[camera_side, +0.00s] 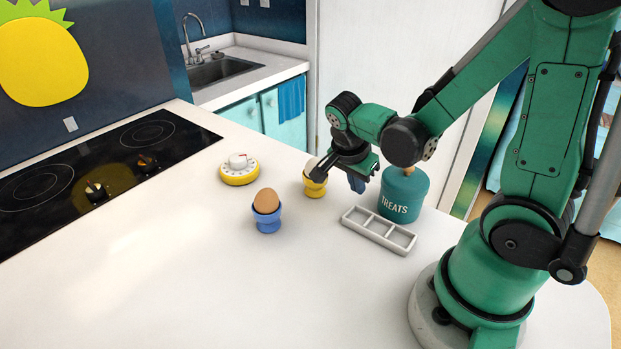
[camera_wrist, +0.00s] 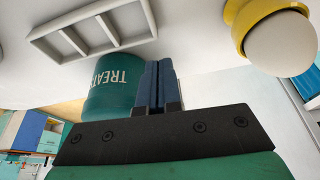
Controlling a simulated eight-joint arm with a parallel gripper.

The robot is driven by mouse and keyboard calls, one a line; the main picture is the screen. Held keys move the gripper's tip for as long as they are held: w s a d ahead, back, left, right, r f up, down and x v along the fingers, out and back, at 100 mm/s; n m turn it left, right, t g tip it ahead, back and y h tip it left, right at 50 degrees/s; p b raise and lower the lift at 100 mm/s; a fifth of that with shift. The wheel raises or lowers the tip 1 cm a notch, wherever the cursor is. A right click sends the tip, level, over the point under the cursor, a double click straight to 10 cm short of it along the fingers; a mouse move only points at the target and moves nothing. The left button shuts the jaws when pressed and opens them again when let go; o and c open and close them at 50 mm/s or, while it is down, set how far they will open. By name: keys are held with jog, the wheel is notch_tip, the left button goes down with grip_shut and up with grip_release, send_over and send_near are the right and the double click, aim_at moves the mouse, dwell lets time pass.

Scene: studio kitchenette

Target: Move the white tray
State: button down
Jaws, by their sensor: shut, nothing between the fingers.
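The white tray (camera_side: 379,231) is a narrow rectangle with three compartments, lying flat on the white counter in front of the teal treats jar. In the wrist view the white tray (camera_wrist: 95,28) is at the upper left, with the jar just below it. My gripper (camera_side: 357,184) is above the counter, behind and to the left of the tray, apart from it. In the wrist view my gripper's blue fingers (camera_wrist: 158,70) are together with nothing between them. The compartments I can see look empty.
The teal treats jar (camera_side: 404,193) stands right behind the tray. A yellow egg cup (camera_side: 314,188) is left of my gripper, and a blue egg cup (camera_side: 267,219) with a brown egg is farther left. A yellow timer (camera_side: 239,170) sits near the cooktop (camera_side: 100,165). The front counter is clear.

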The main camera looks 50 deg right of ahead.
aim_at(354, 205)
jog(key=shift+x, duration=1.85)
jog(key=shift+a, duration=0.95)
jog(key=w+a+r+n+t+y, duration=0.1)
jog(key=a+r+n+t+y, duration=0.1)
jog(key=r+n, duration=0.4)
jog(key=w+a+r+n+t+y, duration=0.1)
jog(key=a+r+n+t, duration=0.4)
jog(key=n, duration=0.7)
jog(key=shift+w+a+r+n+y, duration=0.35)
jog(key=shift+a+r+n+y, duration=0.05)
jog(key=shift+a+r, duration=0.55)
